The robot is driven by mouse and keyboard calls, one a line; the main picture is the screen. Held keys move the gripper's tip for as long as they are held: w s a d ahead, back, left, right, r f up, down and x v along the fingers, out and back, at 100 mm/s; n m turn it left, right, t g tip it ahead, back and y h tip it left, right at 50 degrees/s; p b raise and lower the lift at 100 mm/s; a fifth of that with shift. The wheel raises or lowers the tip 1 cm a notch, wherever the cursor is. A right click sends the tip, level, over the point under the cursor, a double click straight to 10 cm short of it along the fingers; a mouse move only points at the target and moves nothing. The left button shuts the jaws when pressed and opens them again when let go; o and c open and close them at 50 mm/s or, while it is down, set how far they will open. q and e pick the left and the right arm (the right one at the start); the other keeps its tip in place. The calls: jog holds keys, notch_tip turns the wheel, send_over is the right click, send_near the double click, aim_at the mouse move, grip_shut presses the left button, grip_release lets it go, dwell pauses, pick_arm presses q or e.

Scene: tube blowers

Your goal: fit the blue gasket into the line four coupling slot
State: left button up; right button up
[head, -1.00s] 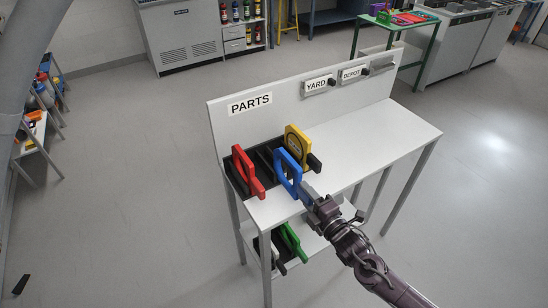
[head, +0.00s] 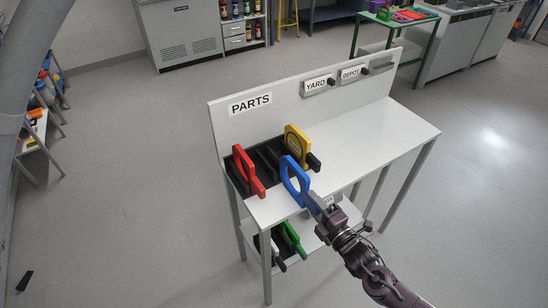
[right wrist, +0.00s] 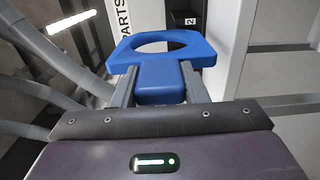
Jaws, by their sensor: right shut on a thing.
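The blue gasket (head: 304,183), a flat ring with a short grip block, is held in front of the PARTS rack in the head view. My right gripper (head: 315,204) is shut on its grip block. In the right wrist view, the two fingers (right wrist: 158,86) flank the block, and the blue ring (right wrist: 196,49) extends beyond the fingertips. The gasket appears clear of the black rack (head: 239,184). My left gripper is not in view. No slot marked line four can be made out.
A red gasket (head: 240,160) and a yellow one (head: 304,139) stand in the rack. Green (head: 291,238) and white (head: 277,249) pieces sit on the lower shelf. The tabletop's right half (head: 375,125) is clear. A green-framed table (head: 397,24) stands at the back right.

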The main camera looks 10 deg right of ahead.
aim_at(319, 211)
jog(key=shift+p+v, duration=0.75)
jog(key=shift+v, duration=1.15)
